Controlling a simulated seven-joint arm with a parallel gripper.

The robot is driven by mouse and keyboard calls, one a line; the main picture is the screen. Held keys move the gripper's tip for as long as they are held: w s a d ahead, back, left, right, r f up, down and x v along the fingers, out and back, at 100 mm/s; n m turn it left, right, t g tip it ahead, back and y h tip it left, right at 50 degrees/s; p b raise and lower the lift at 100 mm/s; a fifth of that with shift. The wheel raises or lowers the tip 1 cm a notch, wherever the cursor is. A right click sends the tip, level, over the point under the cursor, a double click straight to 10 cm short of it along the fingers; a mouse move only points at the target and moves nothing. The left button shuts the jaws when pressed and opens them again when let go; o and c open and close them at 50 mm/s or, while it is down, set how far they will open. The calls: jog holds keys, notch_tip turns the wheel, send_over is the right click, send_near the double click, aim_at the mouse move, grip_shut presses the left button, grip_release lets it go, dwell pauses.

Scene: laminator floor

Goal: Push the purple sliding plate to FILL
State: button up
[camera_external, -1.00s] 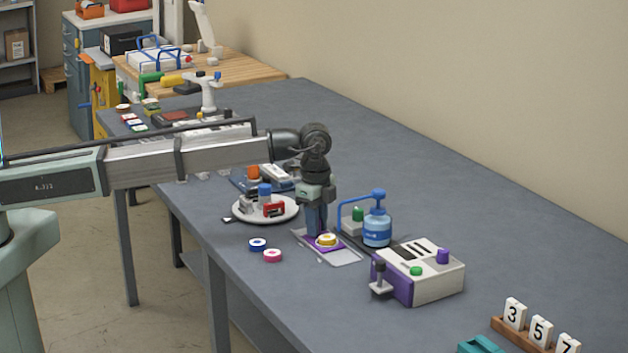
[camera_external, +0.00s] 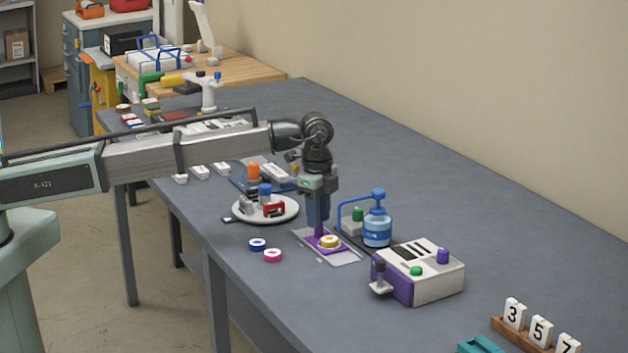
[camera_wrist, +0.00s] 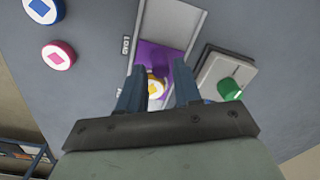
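The purple sliding plate (camera_external: 313,242) lies in a flat grey metal track (camera_external: 345,259) on the table. A yellow-rimmed disc (camera_external: 330,242) sits on it. A purple upright part (camera_external: 319,229) shows just under my fingers. The plate also shows in the wrist view (camera_wrist: 160,57), with the disc (camera_wrist: 155,87) partly framed by my fingers. A LOAD label (camera_wrist: 126,46) is beside the track; I cannot see a FILL label. My gripper (camera_external: 318,224) points down above the plate, fingers apart in the wrist view (camera_wrist: 158,85). I cannot tell whether they touch the purple part.
A white-and-purple box (camera_external: 433,275) is in front. A round white plate (camera_external: 284,211) with stamps is behind left. Blue (camera_external: 257,245) and pink (camera_external: 272,256) discs lie left.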

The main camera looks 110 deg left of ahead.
notch_tip(320, 180, up, 11)
jog(key=shift+d, duration=0.15)
jog(key=shift+o, duration=0.2)
jog(key=shift+o, duration=0.7)
jog(key=shift+s, duration=0.15)
jog(key=shift+o, duration=0.4)
jog(key=s+a+f+n, duration=0.1)
jog(key=s+a, duration=0.4)
jog(key=a, duration=0.2)
jog(key=shift+s+a+h, duration=0.3)
jog(key=shift+a, duration=0.1)
jog(key=w+d+f+m+t+h, duration=0.1)
jog(key=w+d+f, duration=0.1)
jog(key=f, duration=0.2)
jog(key=w+d+f+m+t+h, duration=0.1)
jog(key=w+d+f+m, duration=0.1)
jog(key=d+f, duration=0.1)
jog(key=w+d+f+m+t, duration=0.1)
jog(key=w+d+f, duration=0.1)
jog(key=f, duration=0.3)
jog(key=shift+d+f+m+h, duration=0.2)
jog(key=shift+m+h, duration=0.1)
jog(key=shift+h, duration=0.1)
grip_shut()
